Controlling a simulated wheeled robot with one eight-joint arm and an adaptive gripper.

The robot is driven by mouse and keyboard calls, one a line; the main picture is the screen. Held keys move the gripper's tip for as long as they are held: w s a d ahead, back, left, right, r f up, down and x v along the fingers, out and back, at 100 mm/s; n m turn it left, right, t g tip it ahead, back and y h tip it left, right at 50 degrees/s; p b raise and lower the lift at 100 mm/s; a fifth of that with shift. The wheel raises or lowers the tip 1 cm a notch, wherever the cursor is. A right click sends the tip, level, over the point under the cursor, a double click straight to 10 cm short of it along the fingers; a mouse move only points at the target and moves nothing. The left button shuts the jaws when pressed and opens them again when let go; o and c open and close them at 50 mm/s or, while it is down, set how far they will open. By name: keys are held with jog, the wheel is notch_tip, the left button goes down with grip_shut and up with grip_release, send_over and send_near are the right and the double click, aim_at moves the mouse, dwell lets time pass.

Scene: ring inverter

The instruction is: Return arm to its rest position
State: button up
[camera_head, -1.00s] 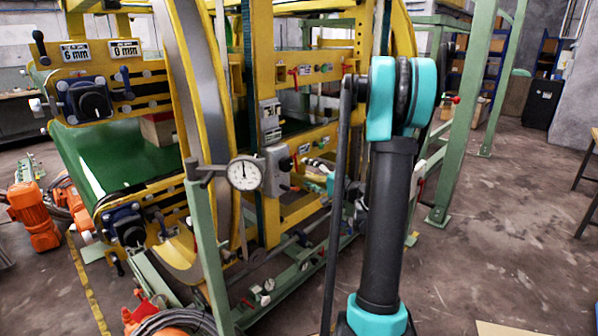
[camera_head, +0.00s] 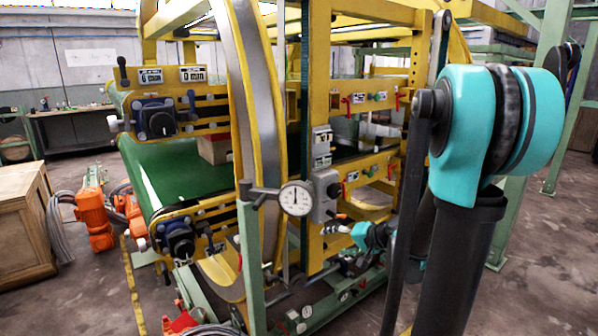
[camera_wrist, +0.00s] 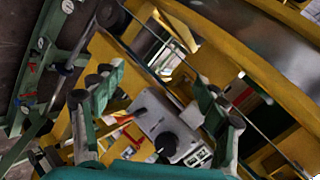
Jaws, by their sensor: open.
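My gripper (camera_wrist: 158,92) shows in the wrist view with its two green and dark fingers spread apart and nothing visible between them. The gripper fingers are too small there to read clearly.
The yellow ring machine (camera_head: 262,120) with a green belt (camera_head: 170,170) fills the centre. A dial gauge (camera_head: 296,198) on a green post stands in front. Orange motors (camera_head: 95,218) and a wooden crate (camera_head: 22,225) are at left. Floor is open at right.

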jog(key=s+d+f+n+g+h, duration=0.2)
jog(key=s+d+f+h, duration=0.1)
jog(key=s, duration=0.7)
jog(key=s+d+f+n+g+h, duration=0.2)
jog(key=s+f+h, duration=0.3)
jog(key=s, duration=0.4)
jog(key=shift+s+d+f+n, duration=0.3)
jog(key=shift+s+d+f, duration=0.1)
jog(key=shift+d, duration=0.25)
dwell(1.3)
